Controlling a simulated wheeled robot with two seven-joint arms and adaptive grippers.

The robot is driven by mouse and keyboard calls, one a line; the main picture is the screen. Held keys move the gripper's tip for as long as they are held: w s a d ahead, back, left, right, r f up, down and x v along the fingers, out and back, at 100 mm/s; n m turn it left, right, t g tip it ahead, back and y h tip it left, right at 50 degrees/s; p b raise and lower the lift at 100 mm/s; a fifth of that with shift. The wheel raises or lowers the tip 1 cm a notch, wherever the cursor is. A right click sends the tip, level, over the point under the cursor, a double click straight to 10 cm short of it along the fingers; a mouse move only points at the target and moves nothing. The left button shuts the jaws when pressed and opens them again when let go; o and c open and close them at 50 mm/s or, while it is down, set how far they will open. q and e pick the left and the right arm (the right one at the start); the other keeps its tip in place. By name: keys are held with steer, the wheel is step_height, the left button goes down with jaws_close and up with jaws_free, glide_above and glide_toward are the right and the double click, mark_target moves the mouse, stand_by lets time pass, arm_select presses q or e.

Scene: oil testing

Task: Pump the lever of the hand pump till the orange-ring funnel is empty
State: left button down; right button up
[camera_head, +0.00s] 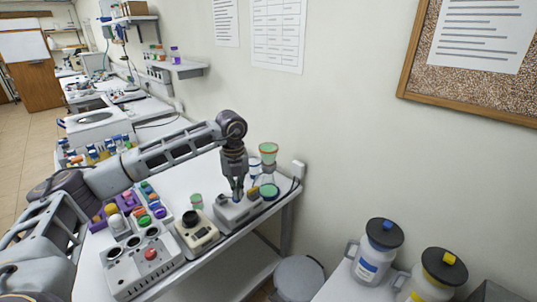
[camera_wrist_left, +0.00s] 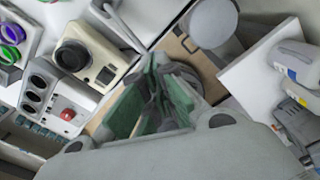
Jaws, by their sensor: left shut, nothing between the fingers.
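The orange-ring funnel (camera_head: 268,152) stands upright at the back right of the bench, above a clear glass vessel (camera_head: 268,183). Green shows in the funnel; its exact level is too small to tell. A grey block-like unit (camera_head: 233,211) at the bench's right front, probably the hand pump, sits under my left gripper (camera_head: 238,194). The gripper points down, shut and empty, and hides part of the unit; I cannot tell whether it touches the lever. The left wrist view shows its green-padded fingers (camera_wrist_left: 158,108). My right gripper is not in view.
A beige device with a black knob (camera_head: 196,231) and a grey device with a red button (camera_head: 146,262) stand left of the unit. A tray of coloured caps (camera_head: 140,208) lies behind. Two large jugs (camera_head: 376,250) (camera_head: 432,277) stand on a lower white surface at right.

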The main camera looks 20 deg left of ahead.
arm_select(q)
steer(key=shift+w+a+r+p, duration=0.15)
steer(key=shift+r+p, duration=0.25)
steer(key=shift+r, duration=0.6)
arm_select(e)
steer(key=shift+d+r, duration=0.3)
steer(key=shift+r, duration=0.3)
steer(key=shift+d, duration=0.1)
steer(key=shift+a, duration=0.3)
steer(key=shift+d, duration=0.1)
arm_select(q)
steer(key=shift+r+p, duration=0.85)
steer(key=shift+r, duration=0.4)
step_height(320, 180, up, 4)
steer(key=shift+f+p, duration=0.25)
steer(key=shift+p, duration=0.85)
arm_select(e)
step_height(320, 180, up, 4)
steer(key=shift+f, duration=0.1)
